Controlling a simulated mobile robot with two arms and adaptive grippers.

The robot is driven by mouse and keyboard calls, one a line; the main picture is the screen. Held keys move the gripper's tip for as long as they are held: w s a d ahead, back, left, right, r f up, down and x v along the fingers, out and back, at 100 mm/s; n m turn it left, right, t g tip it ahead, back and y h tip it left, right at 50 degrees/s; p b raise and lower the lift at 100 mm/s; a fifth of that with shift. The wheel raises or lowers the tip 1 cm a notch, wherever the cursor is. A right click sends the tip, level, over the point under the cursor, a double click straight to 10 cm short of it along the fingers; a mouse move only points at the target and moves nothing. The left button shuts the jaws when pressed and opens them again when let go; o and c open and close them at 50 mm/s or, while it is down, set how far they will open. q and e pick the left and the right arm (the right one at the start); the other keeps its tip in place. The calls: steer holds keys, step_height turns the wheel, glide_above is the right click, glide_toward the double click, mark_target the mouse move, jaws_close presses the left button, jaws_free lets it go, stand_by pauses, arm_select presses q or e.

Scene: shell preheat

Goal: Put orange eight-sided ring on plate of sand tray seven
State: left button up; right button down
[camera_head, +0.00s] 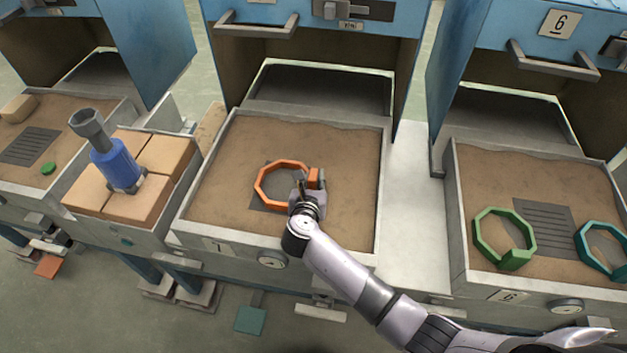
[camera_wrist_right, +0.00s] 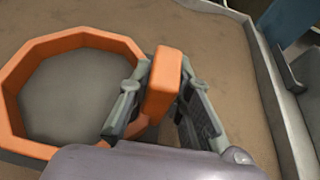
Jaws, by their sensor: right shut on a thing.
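The orange eight-sided ring (camera_head: 259,188) is over the dark plate (camera_head: 259,207) in the middle tray (camera_head: 243,253); the tray's label is hard to read. My right gripper (camera_head: 311,183) is shut on the block-shaped tab at the ring's right side. In the wrist view the ring (camera_wrist_right: 58,43) looks level, with its tab (camera_wrist_right: 162,85) between the two fingers of the gripper (camera_wrist_right: 158,112). Grey surface shows through the ring. I cannot tell whether the ring touches the plate or hangs just above it. My left gripper is not in view.
Tray 6 (camera_head: 456,235) at the right holds a green ring (camera_head: 478,240) and a teal ring (camera_head: 583,238). A blue tool (camera_head: 118,168) stands on tan blocks (camera_head: 165,153) at the left. Open blue ovens stand behind the trays. A pale surface (camera_head: 408,215) between the trays is clear.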

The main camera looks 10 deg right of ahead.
steer(key=c, duration=1.5)
jaws_free()
steer(key=shift+o, duration=0.2)
steer(key=shift+s+a+r, duration=0.1)
steer(key=shift+s+r, duration=0.1)
steer(key=shift+s, duration=0.05)
steer(key=p+v, duration=0.1)
steer(key=v, duration=1)
steer(key=shift+s+a, duration=0.1)
steer(key=shift+s, duration=0.15)
